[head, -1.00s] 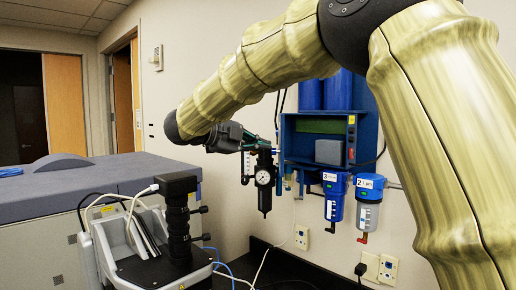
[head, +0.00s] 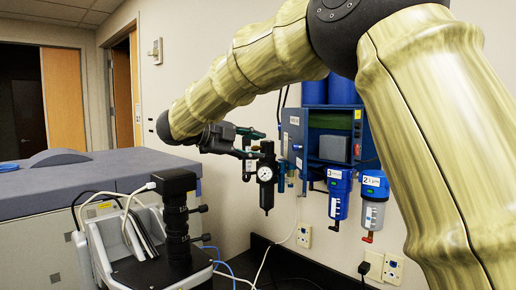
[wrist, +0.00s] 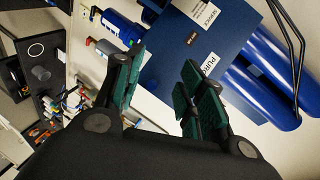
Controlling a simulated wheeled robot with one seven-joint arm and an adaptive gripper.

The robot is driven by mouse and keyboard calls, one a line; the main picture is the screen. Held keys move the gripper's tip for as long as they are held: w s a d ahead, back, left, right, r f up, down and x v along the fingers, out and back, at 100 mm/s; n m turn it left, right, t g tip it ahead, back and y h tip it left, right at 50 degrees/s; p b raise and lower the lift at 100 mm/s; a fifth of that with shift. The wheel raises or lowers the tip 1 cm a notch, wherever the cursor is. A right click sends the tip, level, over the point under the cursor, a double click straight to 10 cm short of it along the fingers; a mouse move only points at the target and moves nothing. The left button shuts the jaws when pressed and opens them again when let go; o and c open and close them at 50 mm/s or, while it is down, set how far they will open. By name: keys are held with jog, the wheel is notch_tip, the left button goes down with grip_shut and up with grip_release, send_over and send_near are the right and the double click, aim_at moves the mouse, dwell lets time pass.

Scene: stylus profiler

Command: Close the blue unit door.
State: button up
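The blue unit (head: 330,122) hangs on the wall behind my arm. Its front is open and shows a grey box (head: 333,148) and a green part inside. A blue panel with white labels (head: 293,131) stands at its left side and looks like the door, though the hinge is not clear. In the wrist view a labelled blue panel (wrist: 192,58) lies beyond the fingers. My gripper (head: 254,143) is open, with its green-padded fingers apart and nothing between them, just left of the panel. It also shows in the wrist view (wrist: 160,88). Contact with the panel cannot be told.
A black regulator with a gauge (head: 266,175) hangs just below my gripper. Two blue-topped filters (head: 339,193) (head: 374,200) hang below the unit. Blue cylinders (head: 327,91) stand above it. A black instrument (head: 176,220) with cables stands at lower left, before a large grey machine (head: 60,200).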

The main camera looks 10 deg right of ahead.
jog(key=s+d+r+v, duration=0.1)
jog(key=s+v, duration=0.1)
jog(key=v, duration=0.9)
